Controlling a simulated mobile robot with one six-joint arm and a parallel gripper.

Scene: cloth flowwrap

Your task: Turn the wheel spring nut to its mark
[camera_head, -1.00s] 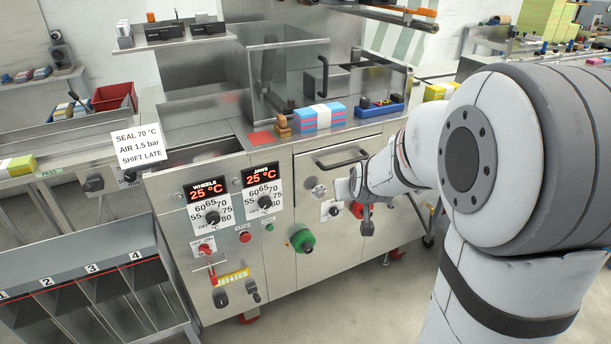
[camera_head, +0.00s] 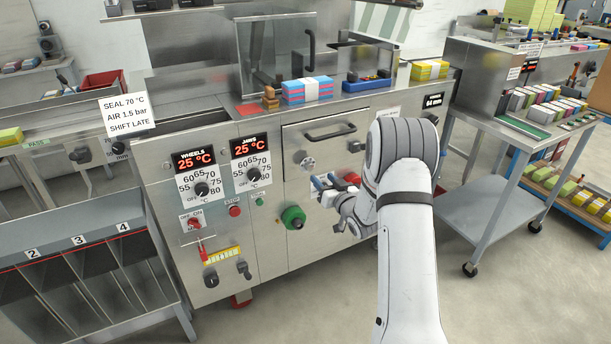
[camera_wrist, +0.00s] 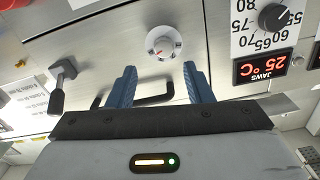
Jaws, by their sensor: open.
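A small round metal knob on a pale marked disc, which looks like the wheel spring nut (camera_head: 307,162), sits on the machine's front panel below the door handle. I cannot read a label for it. In the wrist view, which is upside down, the same nut (camera_wrist: 163,43) shows a red mark on its face. My gripper (camera_head: 318,184) is open and empty, just below and right of the nut in the head view. In the wrist view, the blue fingers of my gripper (camera_wrist: 159,68) point toward the panel, with the nut beyond and between their tips, apart from them.
The door handle (camera_head: 330,132) juts out near the fingers. A green knob (camera_head: 293,217), a red button (camera_head: 235,211) and two temperature dials, wheels (camera_head: 202,189) and jaws (camera_head: 254,175), are on the panel. A dark lever (camera_wrist: 62,85) stands left in the wrist view. A trolley (camera_head: 478,185) stands right.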

